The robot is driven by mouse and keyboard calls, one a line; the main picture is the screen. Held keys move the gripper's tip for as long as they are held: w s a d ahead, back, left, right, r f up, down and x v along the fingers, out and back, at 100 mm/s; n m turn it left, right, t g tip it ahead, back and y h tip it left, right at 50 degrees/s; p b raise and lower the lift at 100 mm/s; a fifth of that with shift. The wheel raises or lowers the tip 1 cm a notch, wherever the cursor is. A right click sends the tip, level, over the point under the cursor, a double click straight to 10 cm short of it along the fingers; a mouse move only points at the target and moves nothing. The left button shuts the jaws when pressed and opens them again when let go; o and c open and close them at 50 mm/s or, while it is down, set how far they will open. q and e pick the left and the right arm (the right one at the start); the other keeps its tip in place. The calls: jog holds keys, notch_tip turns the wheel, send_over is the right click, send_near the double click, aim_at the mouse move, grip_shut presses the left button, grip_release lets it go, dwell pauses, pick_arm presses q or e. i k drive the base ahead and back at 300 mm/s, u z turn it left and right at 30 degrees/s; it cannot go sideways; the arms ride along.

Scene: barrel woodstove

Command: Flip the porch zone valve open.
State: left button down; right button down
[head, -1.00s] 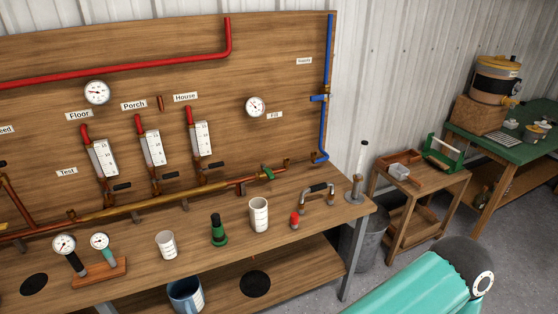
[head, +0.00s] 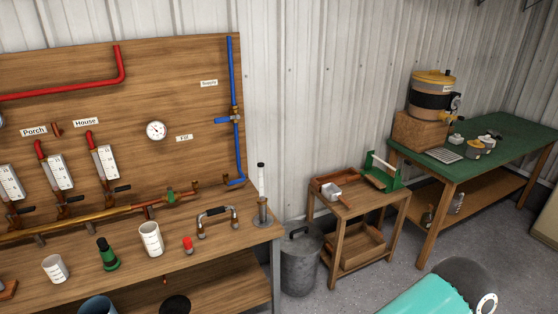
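The porch label (head: 34,131) is on the wooden board at the left of the head view. Below it stands the porch flow meter (head: 59,172), a clear scaled tube on a red and copper pipe. The porch valve's black handle (head: 76,199) sticks out to the right at the meter's foot, roughly level with a slight upward tilt. The house meter (head: 107,162) stands to its right with a similar black handle (head: 122,188). Neither gripper is in view.
The bench (head: 215,252) below the board holds a white cup (head: 151,240), another white cup (head: 55,268), a green-based black item (head: 107,254) and a pipe loop (head: 217,216). A metal bin (head: 300,262), a small wooden cart (head: 345,208) and a green-topped table (head: 500,150) stand to the right.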

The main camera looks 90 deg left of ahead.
aim_at(81, 197)
jog(key=z, duration=0.1)
jog(key=i, duration=0.25)
jog(key=u, duration=2.95)
jog(key=i, duration=0.25)
jog(key=u, duration=1.9)
jog(key=k, duration=0.65)
jog(key=u, duration=0.4)
jog(key=i, duration=1.2)
jog(key=u, duration=0.15)
